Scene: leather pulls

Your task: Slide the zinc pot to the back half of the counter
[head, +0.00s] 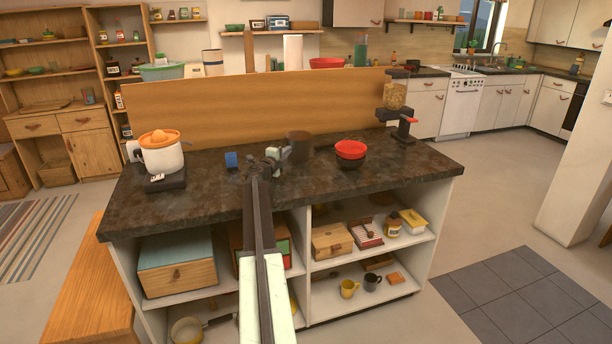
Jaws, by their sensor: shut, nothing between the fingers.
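The zinc pot appears to be the dark grey-brown cylinder (299,147), upright near the back of the dark stone counter (222,197), close in front of the wooden back panel. My gripper (281,153) is low over the counter, just left of the pot and slightly nearer to me. It is shut and empty. Whether it touches the pot I cannot tell. My arm hides part of the counter's front middle.
A small blue block (231,160) stands left of my gripper and a white juicer (160,152) farther left. Red and black bowls (350,153) stand to the right, with a dispenser (397,102) at the back right. The wooden panel (220,110) closes off the back edge. The front right counter is clear.

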